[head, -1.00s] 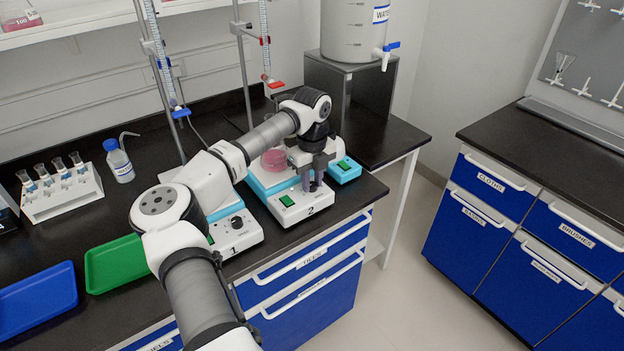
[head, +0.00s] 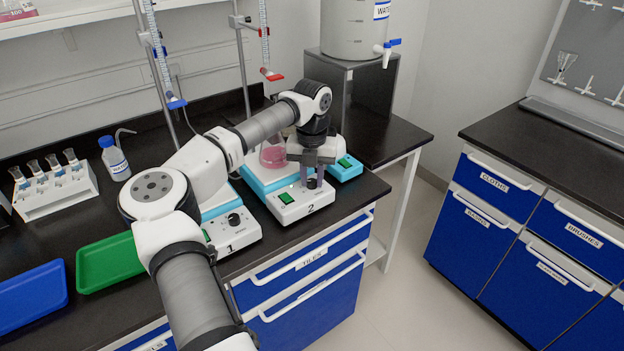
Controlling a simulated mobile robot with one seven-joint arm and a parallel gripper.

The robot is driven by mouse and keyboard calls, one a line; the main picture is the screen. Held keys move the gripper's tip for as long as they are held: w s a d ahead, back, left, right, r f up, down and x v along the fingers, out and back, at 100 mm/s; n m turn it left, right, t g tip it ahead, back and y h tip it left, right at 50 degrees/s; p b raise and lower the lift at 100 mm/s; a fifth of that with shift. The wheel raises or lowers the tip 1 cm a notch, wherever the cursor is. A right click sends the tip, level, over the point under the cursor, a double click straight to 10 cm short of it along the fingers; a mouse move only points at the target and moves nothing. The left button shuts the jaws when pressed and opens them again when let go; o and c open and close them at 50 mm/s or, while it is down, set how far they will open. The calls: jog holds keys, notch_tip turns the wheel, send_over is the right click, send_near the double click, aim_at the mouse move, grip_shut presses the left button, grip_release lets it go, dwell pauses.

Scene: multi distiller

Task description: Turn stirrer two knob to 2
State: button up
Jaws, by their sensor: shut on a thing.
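Stirrer two (head: 290,214) is a white and light-blue unit labelled "2" near the front edge of the black bench. A flask with pink liquid (head: 273,155) stands on its top. Its dark knob (head: 312,183) is on the front panel, to the right of a green switch (head: 286,198). My gripper (head: 311,178) points down over the panel and is shut on the knob, with fingers around it. The knob's pointer and scale are too small and covered to read.
Stirrer one (head: 233,233), labelled "1", stands to the left under my arm. A light-blue box with a green switch (head: 346,165) is close on the right. Burette stands rise behind. A green tray (head: 108,262) and a blue tray (head: 32,298) lie at left.

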aim_at(312, 181)
jog(key=m, duration=0.7)
jog(key=shift+r+b, duration=0.1)
jog(key=shift+b, duration=0.3)
dwell(0.3)
jog(key=o, duration=1)
notch_tip(312, 181, up, 14)
jog(key=b, duration=0.2)
